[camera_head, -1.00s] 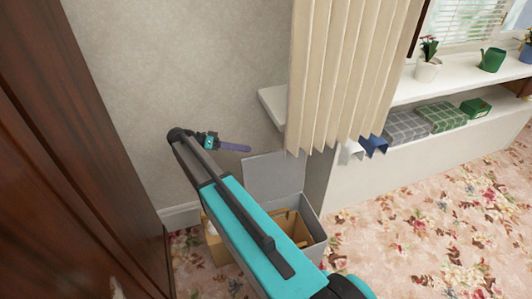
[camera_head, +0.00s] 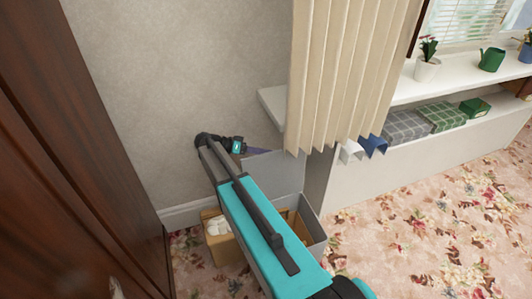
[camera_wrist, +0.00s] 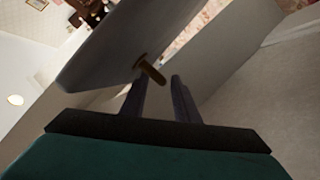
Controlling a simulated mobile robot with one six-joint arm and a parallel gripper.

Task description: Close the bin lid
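The grey bin (camera_head: 316,238) stands on the carpet by the wall, with its lid (camera_head: 278,172) raised open at the back. My arm hides part of the bin. My gripper (camera_head: 257,152) is at the top of the lid, on the wall side; the lid partly hides its fingers. In the wrist view the lid (camera_wrist: 105,50) is a grey panel with a brown knob (camera_wrist: 150,69) on it. My gripper's two fingers (camera_wrist: 158,88) are apart, with nothing between them. The knob is close to the left fingertip; whether they touch I cannot tell.
A cardboard box (camera_head: 224,245) with white contents stands left of the bin. A dark wooden cabinet (camera_head: 70,170) is at the left. A beige curtain (camera_head: 340,75) hangs right of my gripper, near a white shelf (camera_head: 440,88). Flowered carpet (camera_head: 430,235) is clear at the right.

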